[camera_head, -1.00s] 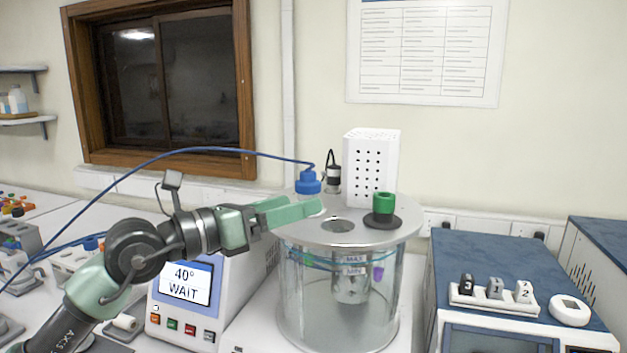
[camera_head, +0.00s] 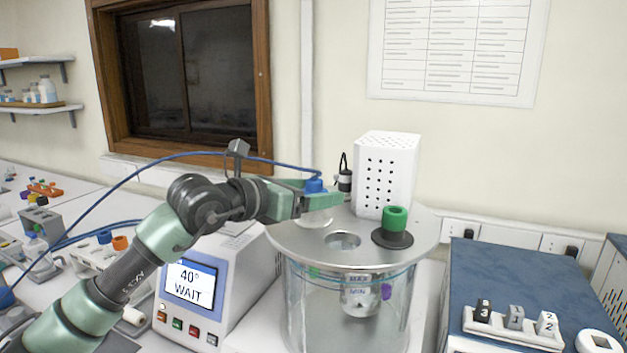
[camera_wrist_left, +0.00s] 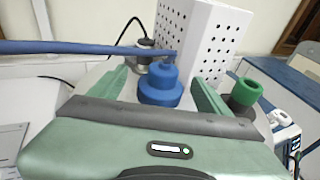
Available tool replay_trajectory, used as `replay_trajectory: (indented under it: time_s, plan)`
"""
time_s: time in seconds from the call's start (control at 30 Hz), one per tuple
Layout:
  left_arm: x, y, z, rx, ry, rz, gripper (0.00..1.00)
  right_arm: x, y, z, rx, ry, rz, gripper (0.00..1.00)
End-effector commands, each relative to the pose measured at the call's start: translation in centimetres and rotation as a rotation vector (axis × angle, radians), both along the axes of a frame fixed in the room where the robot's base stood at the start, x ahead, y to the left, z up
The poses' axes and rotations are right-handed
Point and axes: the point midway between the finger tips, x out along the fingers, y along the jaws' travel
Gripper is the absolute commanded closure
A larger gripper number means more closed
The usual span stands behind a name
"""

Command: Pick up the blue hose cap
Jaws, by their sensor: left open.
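The blue hose cap (camera_head: 314,186) sits on the round metal lid of the glass vessel, with a blue hose (camera_head: 200,155) running from it to the left. My left gripper (camera_head: 318,194) is open, with its green fingers around the cap. In the left wrist view, the cap (camera_wrist_left: 161,84) stands upright between the two spread fingers (camera_wrist_left: 160,90), with gaps on both sides. In the head view the fingers hide the cap's lower part. My right gripper is not in view.
A green cap (camera_head: 394,219) on a black base and a white perforated box (camera_head: 387,172) stand close by on the lid (camera_head: 290,238). A black-and-silver fitting (camera_head: 345,180) is just behind the blue cap. A display unit (camera_head: 192,283) reading 40° WAIT stands left of the vessel.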

Motion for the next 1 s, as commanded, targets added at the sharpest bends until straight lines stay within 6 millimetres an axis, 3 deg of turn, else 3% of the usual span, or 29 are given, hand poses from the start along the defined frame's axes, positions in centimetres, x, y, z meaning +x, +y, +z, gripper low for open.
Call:
replay_trajectory:
  time_s: [0.03, 0.13, 0.47, 0.6, 0.7, 0.73, 0.77, 1.0]
  plan:
    - [0.5, -0.6, 0.3, 0.001, 0.004, -0.001, 0.22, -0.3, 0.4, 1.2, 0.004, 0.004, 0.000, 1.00]
    - [1.4, -1.5, -0.1, -0.002, 0.003, 0.000, 0.22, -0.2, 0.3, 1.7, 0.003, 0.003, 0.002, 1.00]
    - [2.0, -2.0, -0.6, 0.000, 0.000, 0.000, 0.22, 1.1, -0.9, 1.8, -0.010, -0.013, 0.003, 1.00]
    - [1.9, -2.0, -0.6, -0.001, 0.001, 0.000, 0.61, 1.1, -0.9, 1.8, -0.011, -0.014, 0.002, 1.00]
    - [1.9, -2.0, -0.6, -0.001, 0.001, 0.000, 0.85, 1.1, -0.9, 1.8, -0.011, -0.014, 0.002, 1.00]
    - [1.9, -2.0, -0.6, -0.001, 0.001, 0.000, 0.85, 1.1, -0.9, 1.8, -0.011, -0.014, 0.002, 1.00]
    - [1.9, -2.0, -0.6, -0.001, 0.001, 0.000, 0.92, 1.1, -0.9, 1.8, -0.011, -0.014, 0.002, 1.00]
    - [1.9, -1.9, -0.3, -0.001, 0.000, 0.000, 0.92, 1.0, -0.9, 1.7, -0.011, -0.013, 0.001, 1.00]
